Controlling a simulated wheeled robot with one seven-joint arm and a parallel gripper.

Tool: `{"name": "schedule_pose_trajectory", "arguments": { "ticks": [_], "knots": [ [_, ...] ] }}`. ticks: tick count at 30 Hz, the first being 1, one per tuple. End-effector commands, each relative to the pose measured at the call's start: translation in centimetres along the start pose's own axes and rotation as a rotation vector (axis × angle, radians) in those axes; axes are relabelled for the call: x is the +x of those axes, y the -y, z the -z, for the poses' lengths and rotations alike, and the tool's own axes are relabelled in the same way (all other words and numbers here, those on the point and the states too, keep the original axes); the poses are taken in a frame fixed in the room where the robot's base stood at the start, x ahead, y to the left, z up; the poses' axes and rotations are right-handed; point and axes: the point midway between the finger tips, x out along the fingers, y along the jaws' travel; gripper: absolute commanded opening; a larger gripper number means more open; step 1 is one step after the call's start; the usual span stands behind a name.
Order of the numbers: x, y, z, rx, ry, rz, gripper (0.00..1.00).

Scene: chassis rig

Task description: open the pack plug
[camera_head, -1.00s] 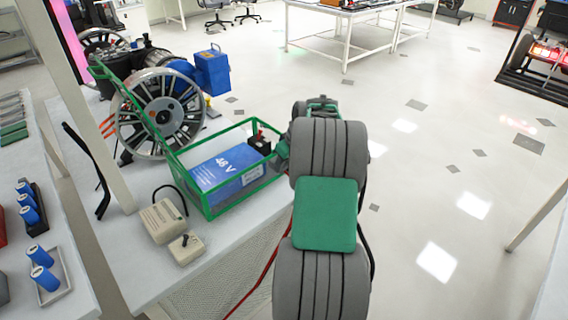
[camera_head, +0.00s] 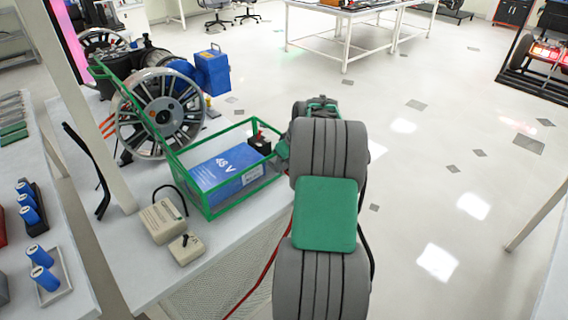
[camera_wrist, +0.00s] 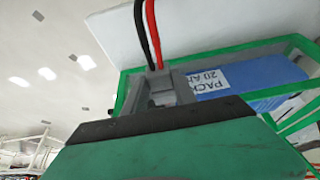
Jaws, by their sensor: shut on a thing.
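The blue 48 V pack (camera_head: 226,174) lies in a green open frame (camera_head: 214,212) on the bench. It also shows in the wrist view as a blue block with a white label (camera_wrist: 211,80). A black block with a red part (camera_head: 260,143) sits at the pack's far right corner. My gripper (camera_wrist: 160,88) is at the frame's right end, its grey fingers shut on the pack plug (camera_wrist: 158,73), from which a black and a red cable run. The fingers hide most of the plug. The head view shows the gripper mostly hidden by my arm.
A beige box with a cable (camera_head: 163,221) and a smaller beige box with a black knob (camera_head: 186,249) stand in front of the frame. A large spoked wheel (camera_head: 160,113) stands behind it to the left. Open floor lies right of the bench.

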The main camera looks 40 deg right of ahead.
Motion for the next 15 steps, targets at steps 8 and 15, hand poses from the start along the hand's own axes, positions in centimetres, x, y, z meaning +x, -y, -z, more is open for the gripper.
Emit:
{"name": "schedule_pose_trajectory", "arguments": {
  "ticks": [8, 15],
  "knots": [
    [-0.9, -0.1, -2.4, 0.002, -0.001, -0.003, 0.0],
    [-1.1, -0.1, -2.5, 0.001, -0.001, -0.001, 0.0]
  ]
}}
